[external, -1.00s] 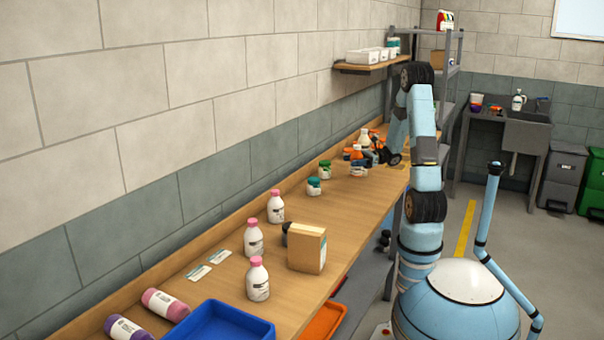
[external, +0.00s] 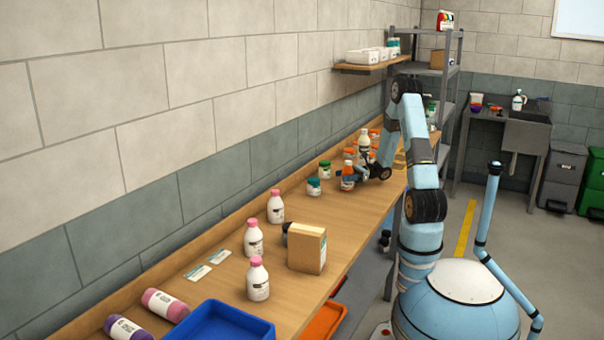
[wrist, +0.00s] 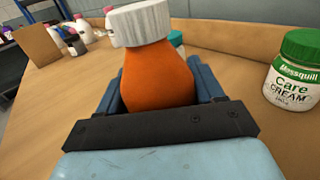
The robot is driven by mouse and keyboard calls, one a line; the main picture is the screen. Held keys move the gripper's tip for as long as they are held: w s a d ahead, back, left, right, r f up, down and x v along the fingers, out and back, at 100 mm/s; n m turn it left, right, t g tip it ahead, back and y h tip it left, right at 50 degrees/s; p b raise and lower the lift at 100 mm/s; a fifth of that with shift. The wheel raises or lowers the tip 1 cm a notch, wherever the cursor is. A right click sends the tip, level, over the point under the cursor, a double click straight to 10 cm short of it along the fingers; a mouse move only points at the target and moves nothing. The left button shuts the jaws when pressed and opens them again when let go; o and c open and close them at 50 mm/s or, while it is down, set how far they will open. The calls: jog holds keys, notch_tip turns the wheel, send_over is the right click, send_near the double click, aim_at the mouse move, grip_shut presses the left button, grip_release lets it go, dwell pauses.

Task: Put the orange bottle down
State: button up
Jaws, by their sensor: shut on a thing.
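The orange bottle (wrist: 158,82), with a white ribbed cap, stands between the two fingers of my gripper (wrist: 158,95) in the wrist view. My gripper is shut on its body. In the external view the orange bottle (external: 348,177) is upright at or just above the wooden bench (external: 350,215); I cannot tell whether its base touches. My gripper (external: 352,174) reaches it from the right. The fingers and wrist hide its lower part in the wrist view.
A green-lidded cream jar (wrist: 298,75) stands close on the right in the wrist view. A teal-lidded jar (external: 313,187) is near the bottle. More bottles (external: 364,140) stand behind. A cardboard box (external: 307,247) and pink-capped bottles (external: 257,278) stand nearer the camera. Bench between is clear.

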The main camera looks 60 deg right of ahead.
jog(key=o, duration=1.2)
jog(key=shift+f, duration=0.1)
jog(key=shift+o, duration=0.2)
jog(key=v, duration=1.2)
jog(key=shift+s, duration=0.1)
